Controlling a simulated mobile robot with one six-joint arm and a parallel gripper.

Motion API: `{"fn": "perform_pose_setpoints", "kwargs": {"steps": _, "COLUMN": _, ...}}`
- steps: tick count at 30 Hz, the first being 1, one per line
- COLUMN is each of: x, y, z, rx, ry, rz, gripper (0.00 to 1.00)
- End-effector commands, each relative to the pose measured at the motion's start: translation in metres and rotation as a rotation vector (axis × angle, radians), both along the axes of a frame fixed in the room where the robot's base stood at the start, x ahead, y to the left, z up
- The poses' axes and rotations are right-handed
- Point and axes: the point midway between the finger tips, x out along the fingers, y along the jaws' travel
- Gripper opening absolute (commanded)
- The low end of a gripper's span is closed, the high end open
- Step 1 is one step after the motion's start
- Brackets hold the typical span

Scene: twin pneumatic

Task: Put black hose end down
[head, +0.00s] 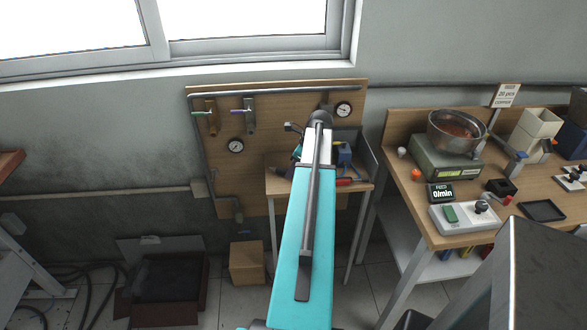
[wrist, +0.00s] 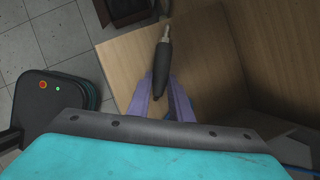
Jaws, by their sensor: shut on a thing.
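My gripper (wrist: 160,102), with purple fingers, is shut on a black hose end (wrist: 161,62) in the wrist view. The hose end is a dark, tapered cylinder that points away from between the fingers, with a thinner part at its far end. A light wooden surface (wrist: 125,58) lies behind it; I cannot tell whether they touch. In the head view my teal arm reaches toward the small wooden table (head: 358,187) in front of the wooden panel (head: 275,110).
A blue device (head: 345,156) and a red tool (head: 344,181) lie on the small table. A cluttered workbench (head: 415,205) stands right. A cardboard box (head: 246,263) is on the floor.

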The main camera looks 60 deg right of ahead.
Motion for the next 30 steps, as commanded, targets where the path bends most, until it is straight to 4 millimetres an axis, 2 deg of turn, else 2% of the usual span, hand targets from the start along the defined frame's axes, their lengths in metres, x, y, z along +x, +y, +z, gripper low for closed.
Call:
{"fn": "perform_pose_setpoints", "kwargs": {"steps": 15, "x": 0.0001, "y": -0.0003, "z": -0.0054, "rx": -0.001, "ry": -0.001, "rz": 0.000, "gripper": 0.00}}
{"fn": "perform_pose_setpoints", "kwargs": {"steps": 16, "x": 0.0000, "y": -0.0004, "z": -0.0054, "rx": -0.001, "ry": 0.000, "rz": 0.000, "gripper": 0.22}}
{"fn": "perform_pose_setpoints", "kwargs": {"steps": 19, "x": 0.0000, "y": -0.0004, "z": -0.0053, "rx": -0.001, "ry": 0.000, "rz": 0.000, "gripper": 0.38}}
{"fn": "perform_pose_setpoints", "kwargs": {"steps": 30, "x": -0.0002, "y": -0.0004, "z": -0.0039, "rx": -0.001, "ry": 0.000, "rz": 0.000, "gripper": 0.38}}
